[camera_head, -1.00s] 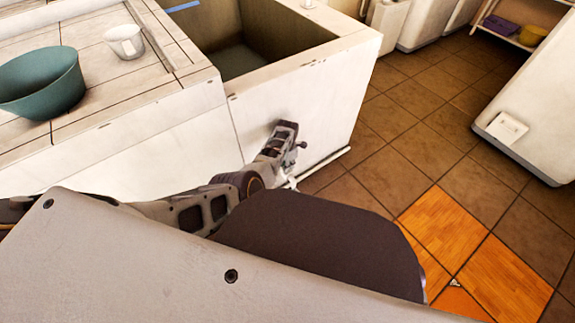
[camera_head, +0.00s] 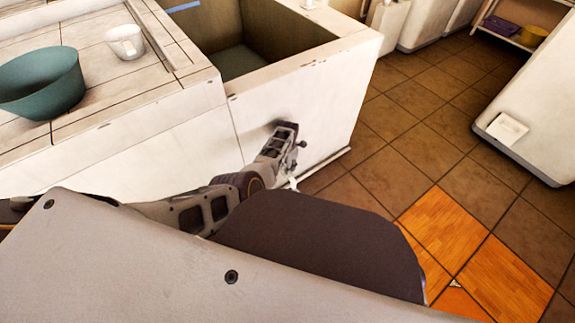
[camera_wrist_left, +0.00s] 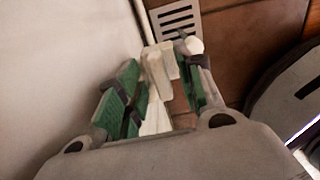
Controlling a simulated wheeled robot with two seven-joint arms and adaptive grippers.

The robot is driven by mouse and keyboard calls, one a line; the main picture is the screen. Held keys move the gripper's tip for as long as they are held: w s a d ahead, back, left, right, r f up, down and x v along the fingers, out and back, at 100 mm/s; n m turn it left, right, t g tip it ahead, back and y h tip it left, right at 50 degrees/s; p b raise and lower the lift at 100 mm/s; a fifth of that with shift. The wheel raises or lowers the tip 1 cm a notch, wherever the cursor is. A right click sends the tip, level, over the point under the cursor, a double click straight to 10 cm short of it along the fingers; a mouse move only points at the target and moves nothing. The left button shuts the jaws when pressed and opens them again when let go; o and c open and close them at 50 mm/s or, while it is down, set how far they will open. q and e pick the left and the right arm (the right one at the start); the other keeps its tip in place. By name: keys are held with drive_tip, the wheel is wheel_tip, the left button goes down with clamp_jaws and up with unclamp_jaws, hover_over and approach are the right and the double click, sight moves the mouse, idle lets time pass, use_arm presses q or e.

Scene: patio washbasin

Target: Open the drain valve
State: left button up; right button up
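The pale drain valve (camera_wrist_left: 158,72) shows in the left wrist view as a cream, blocky piece between the fingers of my left gripper (camera_wrist_left: 162,78). The gripper's green-padded fingers stand apart on either side of it, and I see a gap to the right finger. A white round end (camera_wrist_left: 192,46) shows by the right fingertip. In the head view my left arm reaches to the front wall of the washbasin (camera_head: 300,95). A small white piece (camera_head: 293,183) shows low beside the wrist there; my own body hides most of that area. My right gripper is out of view.
A floor grate (camera_wrist_left: 178,20) lies beyond the fingers, next to the pale wall (camera_wrist_left: 65,70). A teal bowl (camera_head: 42,82) and a white cup (camera_head: 125,42) stand on the counter. Tiled floor (camera_head: 400,150) to the right is clear.

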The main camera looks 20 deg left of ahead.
use_arm(q)
drive_tip(key=shift+m, duration=0.5)
